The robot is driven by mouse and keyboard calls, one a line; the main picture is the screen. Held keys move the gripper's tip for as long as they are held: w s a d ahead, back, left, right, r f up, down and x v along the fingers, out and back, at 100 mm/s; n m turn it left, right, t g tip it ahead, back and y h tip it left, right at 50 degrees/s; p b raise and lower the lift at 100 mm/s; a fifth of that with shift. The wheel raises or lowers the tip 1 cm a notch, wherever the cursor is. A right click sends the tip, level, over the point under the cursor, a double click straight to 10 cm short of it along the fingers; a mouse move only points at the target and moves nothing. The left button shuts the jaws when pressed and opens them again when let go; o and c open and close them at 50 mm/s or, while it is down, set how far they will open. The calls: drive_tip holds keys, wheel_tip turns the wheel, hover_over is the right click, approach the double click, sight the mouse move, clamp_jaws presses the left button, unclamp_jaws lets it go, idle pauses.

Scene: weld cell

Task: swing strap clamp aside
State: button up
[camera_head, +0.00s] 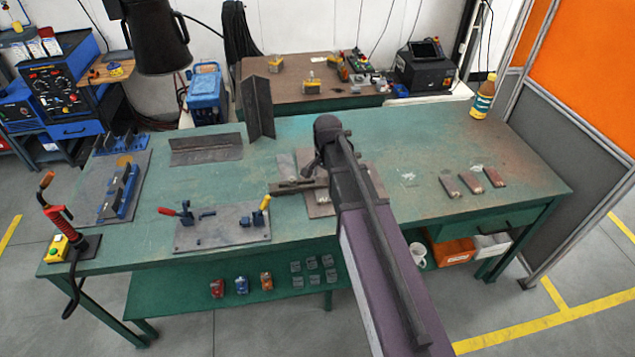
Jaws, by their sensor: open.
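A flat dark bar that looks like the strap clamp (298,186) lies across a brownish fixture plate (318,210) near the middle of the green bench. A pale metal piece (286,165) shows behind it. My gripper (312,166) is at the far end of my arm, just above or beside the right end of the bar. It is open, and I see nothing held in it. My arm hides the right part of the fixture, and I cannot tell whether a finger touches the bar.
Left of the fixture, a grey plate (222,238) carries a red-handled clamp (185,212) and a yellow-handled clamp (263,207). Angle steel (258,106) stands behind. Several small blocks (472,182) lie at right. A bottle (483,97) stands at the back right.

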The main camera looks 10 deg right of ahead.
sight(317, 181)
drive_tip(key=w+f+m+b, duration=0.1)
drive_tip(key=w+m, duration=0.7)
drive_tip(key=w, duration=0.6)
drive_tip(key=shift+a+m, duration=0.2)
drive_tip(key=shift+m, duration=0.2)
drive_tip(key=shift+f, duration=0.3)
wheel_tip(317, 181, down, 13)
drive_tip(key=b, duration=1.3)
drive_tip(key=shift+f+b, duration=0.2)
drive_tip(key=shift+b, duration=0.2)
drive_tip(key=shift+c, duration=0.2)
drive_tip(key=c, duration=1.3)
